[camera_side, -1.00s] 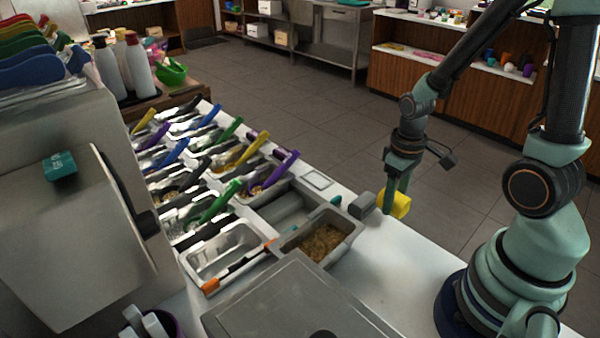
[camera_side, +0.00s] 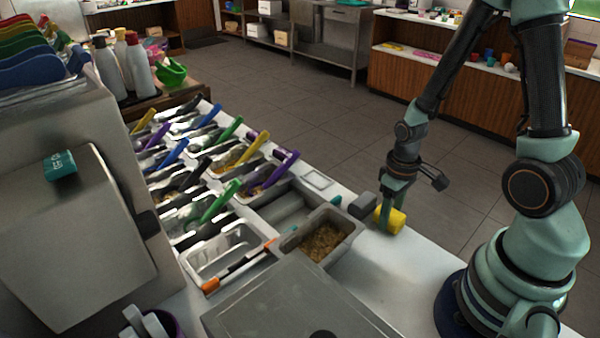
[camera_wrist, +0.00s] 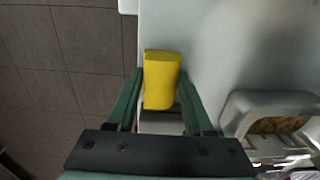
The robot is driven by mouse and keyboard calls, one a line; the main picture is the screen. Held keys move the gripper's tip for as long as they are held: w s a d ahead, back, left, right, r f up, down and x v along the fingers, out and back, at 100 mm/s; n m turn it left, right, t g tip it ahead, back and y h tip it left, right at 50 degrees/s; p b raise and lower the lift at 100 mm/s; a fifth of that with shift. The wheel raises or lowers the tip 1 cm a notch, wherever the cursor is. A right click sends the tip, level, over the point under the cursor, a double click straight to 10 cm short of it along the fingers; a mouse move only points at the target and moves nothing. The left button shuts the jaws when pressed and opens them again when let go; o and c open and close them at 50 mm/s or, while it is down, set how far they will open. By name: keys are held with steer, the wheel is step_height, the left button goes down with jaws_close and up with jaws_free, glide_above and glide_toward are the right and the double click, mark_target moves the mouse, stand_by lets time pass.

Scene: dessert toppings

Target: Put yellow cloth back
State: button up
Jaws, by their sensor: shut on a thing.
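The yellow cloth (camera_side: 395,219) is a small rolled or folded block at the right edge of the white counter, beside a grey block. My gripper (camera_side: 384,222) points down there with its fingers at the cloth. In the wrist view the cloth (camera_wrist: 161,80) lies between the two green fingers of my gripper (camera_wrist: 159,88), which are shut on it. The cloth is low at the counter surface; I cannot tell if it touches it. In the wrist view the grey block shows partly behind the cloth, near the gripper's base.
A grey block (camera_side: 363,205) stands just left of the cloth. A tub of brown topping (camera_side: 347,238) and several topping pans with coloured-handled spoons fill the counter to the left. The counter (camera_side: 400,270) in front of the cloth is bare. The floor drops away at right.

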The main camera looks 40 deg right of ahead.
steer(key=o, duration=1.2)
steer(key=w+a+r+t, duration=0.1)
steer(key=a+r+t, duration=0.1)
steer(key=r, duration=1)
steer(key=w+a+r+t, duration=0.1)
steer(key=a+r+t, duration=0.2)
steer(key=r, duration=0.9)
steer(key=shift+w+a+r+t, duration=0.25)
steer(key=shift+a+r+t, duration=0.05)
steer(key=shift+a, duration=0.95)
